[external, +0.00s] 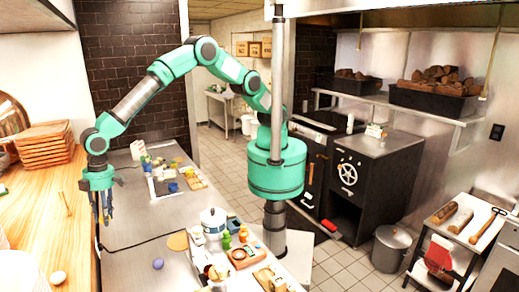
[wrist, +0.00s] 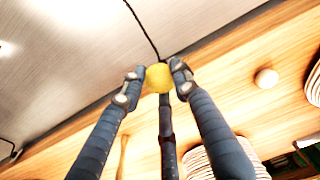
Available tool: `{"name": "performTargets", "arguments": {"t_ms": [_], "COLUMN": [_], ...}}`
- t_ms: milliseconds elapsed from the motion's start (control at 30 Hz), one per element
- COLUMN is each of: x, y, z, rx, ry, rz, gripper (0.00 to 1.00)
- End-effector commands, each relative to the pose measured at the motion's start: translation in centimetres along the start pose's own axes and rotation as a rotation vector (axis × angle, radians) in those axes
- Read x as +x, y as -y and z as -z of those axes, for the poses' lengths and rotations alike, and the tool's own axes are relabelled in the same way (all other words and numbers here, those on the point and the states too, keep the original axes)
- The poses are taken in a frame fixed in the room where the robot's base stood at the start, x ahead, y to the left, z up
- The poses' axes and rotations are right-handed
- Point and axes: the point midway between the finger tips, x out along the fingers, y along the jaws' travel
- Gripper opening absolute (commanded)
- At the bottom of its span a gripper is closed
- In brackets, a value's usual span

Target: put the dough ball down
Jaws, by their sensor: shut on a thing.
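The dough ball (wrist: 158,77) is a small yellow ball in the wrist view. It is pinched between the fingertips of my gripper (wrist: 160,75), which is shut on it. In the external view my gripper (external: 105,216) points down at the left, near the border between the wooden counter (external: 30,212) and the steel counter (external: 130,222). The ball cannot be made out there. The wrist view does not clearly show how high the ball is held above the surface.
A pale round thing (external: 58,278) lies on the wood, and a purple ball (external: 158,264) lies on the steel. Stacked wooden boards (external: 45,145) stand at the back left. A white pot (external: 213,220) and small items crowd the steel counter's right side. A dark cable crosses the steel.

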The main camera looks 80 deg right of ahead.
Motion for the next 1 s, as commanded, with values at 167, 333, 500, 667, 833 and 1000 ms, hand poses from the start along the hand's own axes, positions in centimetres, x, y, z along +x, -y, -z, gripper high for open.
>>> {"name": "performTargets", "arguments": {"t_ms": [167,333,500,667,833,1000], "x": [0.0,0.0,0.0,-0.1,-0.1,-0.1], "y": [0.0,0.0,0.1,0.3,0.4,0.6], "z": [0.0,-0.2,-1.4,-3.4,-6.4,-9.8], "rx": [0.000,-0.001,-0.003,-0.007,-0.013,-0.019], "ry": [0.000,-0.001,0.001,0.002,0.005,0.007], "rz": [0.000,0.000,0.001,0.001,0.003,0.004], "gripper": [0.06,0.06,0.06,0.06,0.06,0.06]}}
